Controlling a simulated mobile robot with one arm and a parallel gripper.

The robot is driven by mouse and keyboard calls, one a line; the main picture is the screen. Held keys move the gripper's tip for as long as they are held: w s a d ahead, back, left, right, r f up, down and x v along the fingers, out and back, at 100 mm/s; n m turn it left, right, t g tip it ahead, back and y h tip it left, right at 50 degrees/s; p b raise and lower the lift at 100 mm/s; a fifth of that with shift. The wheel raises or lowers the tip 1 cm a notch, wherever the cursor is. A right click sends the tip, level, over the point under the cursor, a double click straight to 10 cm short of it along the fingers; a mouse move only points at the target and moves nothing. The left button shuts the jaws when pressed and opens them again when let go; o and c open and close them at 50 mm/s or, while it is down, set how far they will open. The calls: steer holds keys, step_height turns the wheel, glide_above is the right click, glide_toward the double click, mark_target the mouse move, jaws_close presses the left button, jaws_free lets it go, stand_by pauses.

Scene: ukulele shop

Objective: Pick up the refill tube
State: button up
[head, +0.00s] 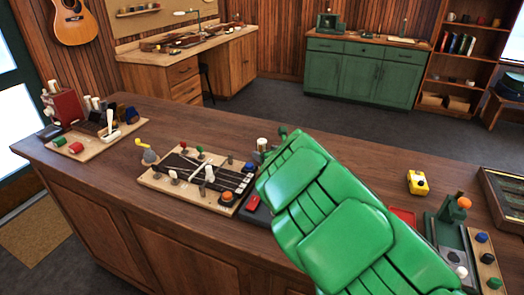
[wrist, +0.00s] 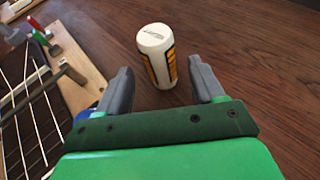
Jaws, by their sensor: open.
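The refill tube, a white cylinder with a yellow and black label (wrist: 155,45), stands upright on the dark wooden counter in the wrist view. My gripper (wrist: 160,66) is open, with one grey finger on each side of the tube's lower part in the picture. Gaps show between the tube and both fingers, and I cannot tell how far ahead of the fingertips it stands. In the head view, a small whitish cylinder (head: 262,144), likely the same tube, shows just left of my green arm. The arm hides most of the gripper there.
A wooden board with strings and pegs (head: 198,178) lies left of my gripper, its edge close to the left finger. A yellow item (head: 418,182) and a green tool stand (head: 447,230) are to the right. Bare counter lies right of the tube in the wrist view.

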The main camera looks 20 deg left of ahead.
mark_target(262, 150)
steer(key=shift+x, duration=1.9)
steer(key=c, duration=1.1)
steer(key=shift+o, duration=0.2)
steer(key=shift+r, duration=0.1)
